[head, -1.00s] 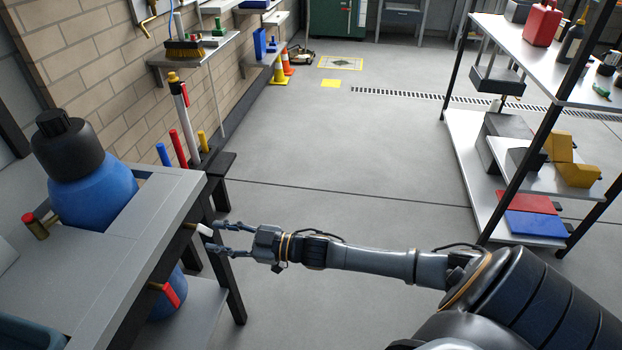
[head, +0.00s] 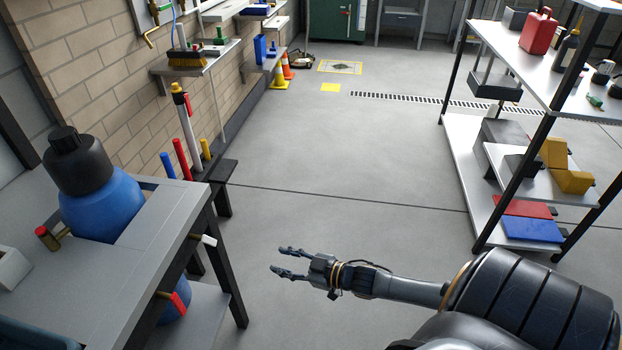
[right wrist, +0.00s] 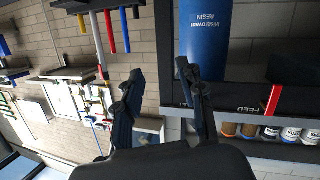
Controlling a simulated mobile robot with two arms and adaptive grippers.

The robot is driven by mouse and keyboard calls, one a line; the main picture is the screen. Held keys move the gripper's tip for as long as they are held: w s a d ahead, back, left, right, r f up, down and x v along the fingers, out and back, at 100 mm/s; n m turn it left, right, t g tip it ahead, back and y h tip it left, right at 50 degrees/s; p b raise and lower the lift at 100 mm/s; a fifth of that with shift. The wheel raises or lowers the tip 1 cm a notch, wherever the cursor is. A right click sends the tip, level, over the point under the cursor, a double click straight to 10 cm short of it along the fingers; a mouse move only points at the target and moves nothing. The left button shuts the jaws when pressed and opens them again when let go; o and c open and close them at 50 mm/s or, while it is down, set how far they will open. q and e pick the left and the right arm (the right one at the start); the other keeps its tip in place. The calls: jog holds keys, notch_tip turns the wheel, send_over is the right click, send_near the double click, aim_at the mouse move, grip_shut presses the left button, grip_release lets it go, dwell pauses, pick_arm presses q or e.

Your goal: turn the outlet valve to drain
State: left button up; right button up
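A lever with a white handle (head: 207,240) sticks out from the bench's right side. A second lever with a red handle (head: 180,302) hangs nearer on the same side. No readable label in the head view tells which is the outlet valve. In the right wrist view a red handle (right wrist: 272,98) is beside a "FEED" label. A blue resin vessel (head: 105,207) with a black cap is set in the bench; a blue body marked RESIN shows in the wrist view (right wrist: 205,40). My right gripper (head: 278,259) is open and empty, right of the white handle and apart from it.
The grey bench (head: 150,250) stands at left. A smaller red-ended fitting (head: 47,238) is on its top. A shelving rack (head: 470,150) stands at right. The floor (head: 330,150) between is clear. Several bottles (right wrist: 270,132) line a shelf in the wrist view.

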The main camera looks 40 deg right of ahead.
aim_at(213, 242)
pick_arm(q)
jog(key=shift+s+a+r+p, duration=0.1)
jog(key=shift+a+r+p, duration=0.05)
jog(key=shift+r+p, duration=1.55)
pick_arm(e)
jog(key=s+d+f+m+g+h, duration=0.2)
jog(key=s+f, duration=0.4)
jog(key=f, duration=0.5)
jog(key=shift+d+m+g+h, duration=0.4)
jog(key=shift+d+m+h, duration=0.35)
jog(key=shift+h, duration=0.25)
pick_arm(q)
jog(key=shift+r, duration=0.1)
